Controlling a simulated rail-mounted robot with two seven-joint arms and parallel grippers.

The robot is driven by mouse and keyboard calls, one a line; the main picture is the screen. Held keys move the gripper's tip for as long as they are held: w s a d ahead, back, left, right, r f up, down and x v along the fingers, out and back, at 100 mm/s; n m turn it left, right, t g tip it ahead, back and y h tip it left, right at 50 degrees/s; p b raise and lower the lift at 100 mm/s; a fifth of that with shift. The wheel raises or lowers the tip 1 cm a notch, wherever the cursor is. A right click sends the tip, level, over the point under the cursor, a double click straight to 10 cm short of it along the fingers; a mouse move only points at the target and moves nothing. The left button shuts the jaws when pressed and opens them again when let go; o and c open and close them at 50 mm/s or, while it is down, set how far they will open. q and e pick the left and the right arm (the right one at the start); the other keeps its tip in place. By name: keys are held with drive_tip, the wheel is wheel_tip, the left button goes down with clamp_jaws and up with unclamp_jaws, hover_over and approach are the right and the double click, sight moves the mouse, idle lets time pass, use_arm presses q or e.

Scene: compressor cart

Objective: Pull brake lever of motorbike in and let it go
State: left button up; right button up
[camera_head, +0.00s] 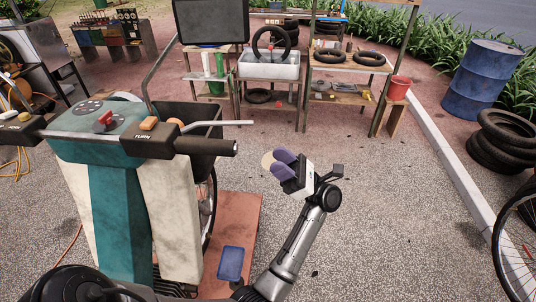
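The motorbike (122,212), with a teal and cream front, stands upright on the left. Its silver brake lever (222,123) sticks out to the right, ahead of the black right handlebar grip (205,147), with a clear gap between them. My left gripper (276,163), with purple fingers, is to the right of and below the lever tip, apart from it. The two fingers look close together, but their opening is not clear. A tan round piece (267,160) shows by the fingertips; I cannot tell what it is. My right gripper is out of view.
A reddish board (240,208) lies under the motorbike. Work tables with tyres (369,58) and a white basin (268,69) stand behind. A blue barrel (479,80) and stacked tyres (500,139) are on the right. The gravel right of my gripper is clear.

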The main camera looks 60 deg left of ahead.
use_arm(q)
drive_tip(key=shift+w+d+f, duration=0.3)
drive_tip(key=shift+w+f, duration=0.05)
drive_tip(key=shift+f, duration=0.1)
idle(0.5)
